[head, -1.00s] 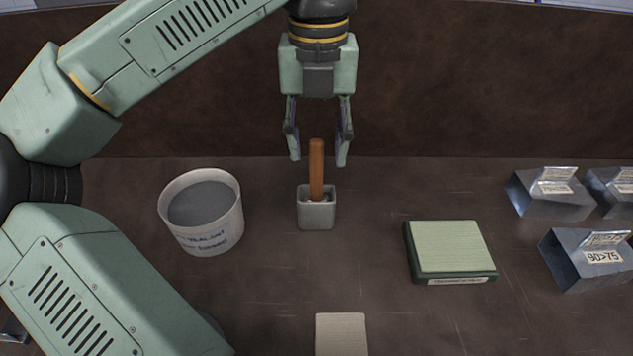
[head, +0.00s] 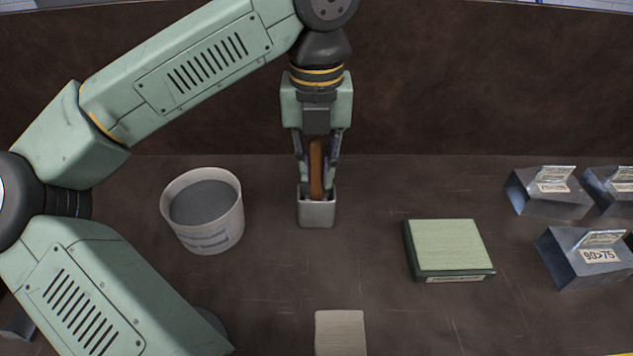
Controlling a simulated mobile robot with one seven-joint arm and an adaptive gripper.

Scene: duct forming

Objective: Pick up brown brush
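The brown brush (head: 317,165) stands upright in a small grey square holder (head: 317,215) near the middle of the table. Only its handle shows; its lower end is hidden inside the holder. My gripper (head: 318,185) points straight down over the holder, with one finger on each side of the handle. The fingers are drawn in close against the handle, and their tips are just above or at the holder's rim. The brush is still in the holder.
A white bucket of grey material (head: 202,210) stands left of the holder. A green block (head: 448,247) lies to the right, with several metal pieces (head: 590,255) beyond it. A beige block (head: 340,332) lies at the front. A brown wall (head: 480,80) rises behind.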

